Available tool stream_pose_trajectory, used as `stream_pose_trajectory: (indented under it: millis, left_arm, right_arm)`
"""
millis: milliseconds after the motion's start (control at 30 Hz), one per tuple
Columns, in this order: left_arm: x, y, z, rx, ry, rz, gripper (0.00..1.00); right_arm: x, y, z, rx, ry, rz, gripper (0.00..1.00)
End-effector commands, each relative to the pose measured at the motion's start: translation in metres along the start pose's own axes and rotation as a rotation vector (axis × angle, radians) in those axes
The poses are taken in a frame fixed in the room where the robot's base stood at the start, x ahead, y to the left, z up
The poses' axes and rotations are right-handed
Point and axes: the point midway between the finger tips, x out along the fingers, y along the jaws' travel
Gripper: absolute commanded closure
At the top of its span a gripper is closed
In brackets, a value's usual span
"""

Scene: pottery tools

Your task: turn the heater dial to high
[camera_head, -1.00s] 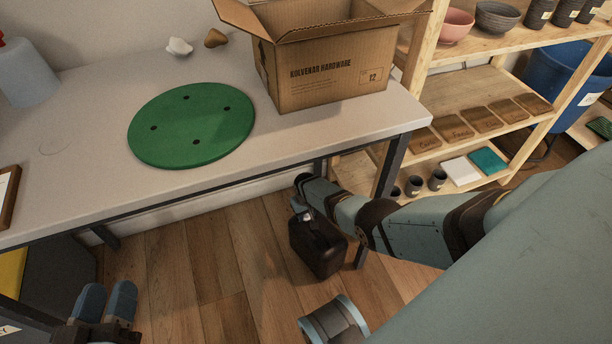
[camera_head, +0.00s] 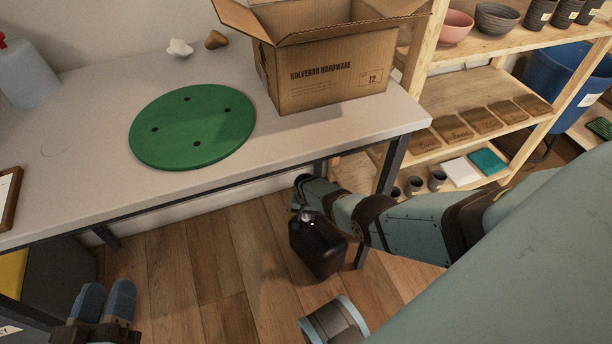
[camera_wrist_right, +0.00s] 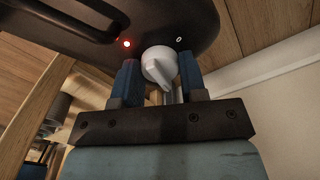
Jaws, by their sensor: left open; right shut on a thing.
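The heater (camera_head: 318,250) is a dark, rounded box on the wooden floor below the workbench's front edge. In the right wrist view its underside or face (camera_wrist_right: 205,22) fills the top, with a red light (camera_wrist_right: 127,44) lit left of the dial and a small white "0" mark to its right. The pale grey dial (camera_wrist_right: 160,66) has a pointer directed down, slightly right. My right gripper (camera_wrist_right: 160,75) is shut on the dial, one blue finger on each side; it also shows in the head view beside the heater. My left gripper (camera_head: 105,302) is open and empty at the lower left.
The workbench (camera_head: 70,150) holds a green round board (camera_head: 192,126), an open cardboard box (camera_head: 325,75) and a clipboard at the left edge. A wooden shelf (camera_head: 480,85) with bowls and cups stands at the right. A bench leg is close to my right arm.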

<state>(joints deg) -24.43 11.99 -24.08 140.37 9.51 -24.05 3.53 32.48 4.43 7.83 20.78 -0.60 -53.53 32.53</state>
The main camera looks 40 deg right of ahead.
Motion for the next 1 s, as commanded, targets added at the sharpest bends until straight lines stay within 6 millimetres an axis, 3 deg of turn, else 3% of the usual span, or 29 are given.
stream_pose_trajectory:
  millis: [367, 400, 500, 800, 1000]
  left_arm:
    - [0.0, 0.0, 0.0, 0.0, 0.0, 0.0, 0.57]
    - [0.0, 0.0, 0.001, 0.0, -0.001, 0.0, 0.57]
    - [0.0, 0.0, 0.001, 0.002, -0.002, 0.001, 0.57]
    - [-0.001, -0.001, 0.0, 0.01, -0.006, 0.004, 0.57]
    - [-0.003, 0.005, -0.027, 0.001, 0.073, -0.007, 0.57]
  right_arm:
    - [0.0, 0.0, -0.001, 0.003, 0.002, -0.001, 0.85]
    - [0.0, 0.0, -0.001, 0.003, 0.002, -0.001, 0.54]
    - [0.0, 0.0, -0.001, 0.003, 0.002, -0.001, 0.35]
    - [-0.002, 0.0, 0.0, 0.002, 0.001, 0.0, 0.35]
    - [-0.025, 0.0, 0.0, 0.002, 0.0, 0.0, 0.35]
